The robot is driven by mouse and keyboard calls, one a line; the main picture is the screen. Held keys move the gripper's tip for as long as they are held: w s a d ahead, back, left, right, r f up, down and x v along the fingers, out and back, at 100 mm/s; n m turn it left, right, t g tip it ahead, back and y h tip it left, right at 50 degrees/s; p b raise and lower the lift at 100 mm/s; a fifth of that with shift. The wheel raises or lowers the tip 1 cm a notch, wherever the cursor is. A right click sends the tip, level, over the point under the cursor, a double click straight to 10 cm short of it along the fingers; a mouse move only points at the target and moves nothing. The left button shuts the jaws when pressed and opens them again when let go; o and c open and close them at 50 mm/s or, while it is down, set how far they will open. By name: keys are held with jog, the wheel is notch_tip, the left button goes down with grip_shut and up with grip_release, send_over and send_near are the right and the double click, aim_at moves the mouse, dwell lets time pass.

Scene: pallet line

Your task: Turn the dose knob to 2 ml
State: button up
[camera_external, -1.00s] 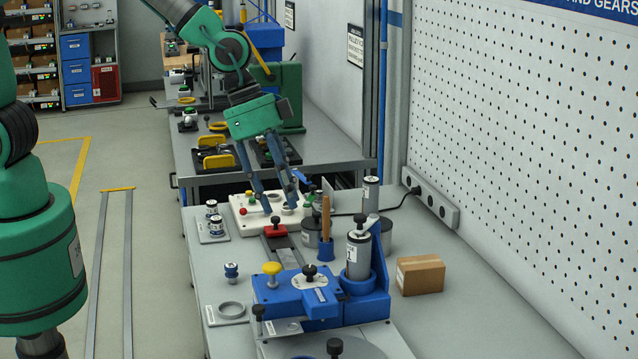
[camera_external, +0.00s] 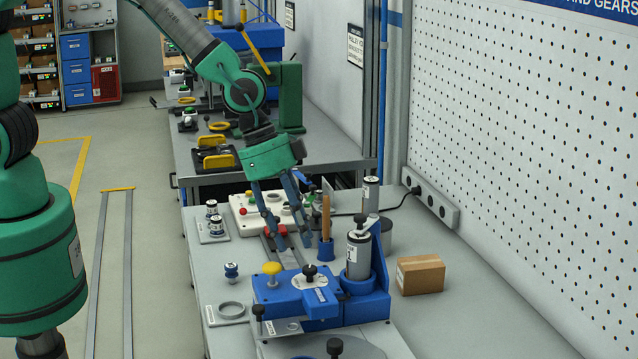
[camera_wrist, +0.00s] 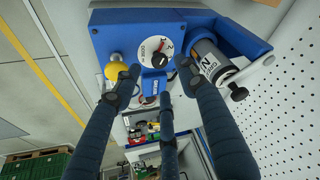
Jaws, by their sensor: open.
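The dose knob (camera_external: 310,270) is a black knob on a white dial on top of the blue dosing unit (camera_external: 268,293). In the wrist view the knob (camera_wrist: 158,60) sits on the dial marked DOSE, with a 2 at its upper right.
A yellow mushroom button (camera_external: 272,268) stands left of the knob. A grey labelled cylinder (camera_external: 358,256) stands in a blue holder at right. A wooden-handled tool (camera_external: 326,217) in a blue cup is close beside my fingers. A cardboard box (camera_external: 420,274) lies farther right.

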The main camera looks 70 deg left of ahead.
aim_at(309, 267)
jog(key=shift+x, duration=2.95)
grip_shut()
